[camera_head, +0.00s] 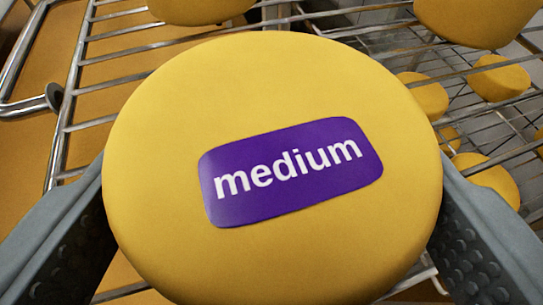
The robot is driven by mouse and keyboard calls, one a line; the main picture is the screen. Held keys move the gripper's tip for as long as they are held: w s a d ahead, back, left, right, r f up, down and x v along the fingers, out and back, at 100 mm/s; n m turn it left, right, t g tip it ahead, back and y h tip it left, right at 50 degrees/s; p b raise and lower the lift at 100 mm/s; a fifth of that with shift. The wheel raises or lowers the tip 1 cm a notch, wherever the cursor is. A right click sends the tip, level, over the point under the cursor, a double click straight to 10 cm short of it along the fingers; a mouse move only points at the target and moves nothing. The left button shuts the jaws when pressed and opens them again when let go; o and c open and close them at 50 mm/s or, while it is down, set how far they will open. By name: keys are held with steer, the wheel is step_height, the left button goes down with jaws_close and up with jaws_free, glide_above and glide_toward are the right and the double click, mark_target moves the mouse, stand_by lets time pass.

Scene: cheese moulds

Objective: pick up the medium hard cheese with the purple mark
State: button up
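The medium hard cheese (290,255) is a large round yellow wheel that fills the middle of the view. Its flat face is turned to the camera and bears a purple mark (290,172) with the white word "medium". My gripper (272,172) has one grey finger at the left side of the wheel and one at the right. Both fingers meet the wheel's edge, and their tips are hidden behind it. The gripper looks shut on the cheese. Whether the wheel touches the rack below is hidden.
A metal wire rack (85,82) lies behind the cheese. Another yellow wheel (200,8) is at the top, and one more (478,18) is at the top right. Several smaller-looking wheels show lower down through the wires at right. A chrome rail (22,55) is at the left.

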mark_target(270, 204)
steer(key=shift+r, duration=0.1)
steer(key=shift+r, duration=4.95)
steer(key=shift+s, duration=0.1)
